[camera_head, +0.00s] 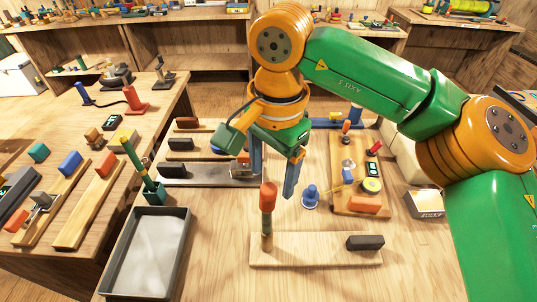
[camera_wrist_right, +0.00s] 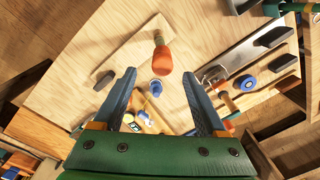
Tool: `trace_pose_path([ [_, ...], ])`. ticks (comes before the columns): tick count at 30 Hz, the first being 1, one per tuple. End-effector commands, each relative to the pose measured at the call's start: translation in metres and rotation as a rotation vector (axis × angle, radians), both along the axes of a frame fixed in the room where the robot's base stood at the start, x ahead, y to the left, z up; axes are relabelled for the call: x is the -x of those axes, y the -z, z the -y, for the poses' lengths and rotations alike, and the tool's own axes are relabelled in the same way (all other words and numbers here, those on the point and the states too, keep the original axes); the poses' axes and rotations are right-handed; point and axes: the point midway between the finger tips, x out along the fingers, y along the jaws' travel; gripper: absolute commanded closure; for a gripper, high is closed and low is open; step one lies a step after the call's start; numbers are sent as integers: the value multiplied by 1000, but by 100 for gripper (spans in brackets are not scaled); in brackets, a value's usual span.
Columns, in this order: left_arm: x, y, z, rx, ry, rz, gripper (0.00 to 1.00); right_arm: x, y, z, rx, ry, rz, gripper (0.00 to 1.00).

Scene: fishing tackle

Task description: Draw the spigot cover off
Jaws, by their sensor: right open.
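An orange-red cover (camera_head: 268,193) sits on top of an upright post (camera_head: 267,236), which stands at the left end of a pale wooden board (camera_head: 315,252). I take this for the spigot cover. My right gripper (camera_head: 274,178) is open and points down just above and behind it, with nothing between its fingers. In the right wrist view the cover (camera_wrist_right: 163,59) lies just beyond the gap between the fingertips (camera_wrist_right: 158,76), apart from both. My left gripper is not in view.
A dark block (camera_head: 365,242) lies on the board's right end. A blue knobbed piece (camera_head: 310,196) stands behind the board. A grey tray (camera_head: 182,212) is at left, with a tall green-and-yellow tool (camera_head: 136,160) behind it. A wooden rack of small tackle (camera_head: 347,205) is at right.

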Motion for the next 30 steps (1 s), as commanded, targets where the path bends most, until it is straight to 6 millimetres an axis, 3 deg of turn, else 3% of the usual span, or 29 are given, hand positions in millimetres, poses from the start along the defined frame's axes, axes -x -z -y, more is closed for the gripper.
trace_pose_path([
  [7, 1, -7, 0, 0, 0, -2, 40, -1, 38, -2, -4, 1, -2, 26],
  [16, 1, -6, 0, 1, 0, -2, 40, -1, 44, -3, -6, 1, -2, 26],
  [24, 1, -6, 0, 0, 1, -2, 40, -1, 44, -3, -6, 1, -2, 99],
  [30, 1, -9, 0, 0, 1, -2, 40, -1, 41, -3, -6, 1, -2, 100],
])
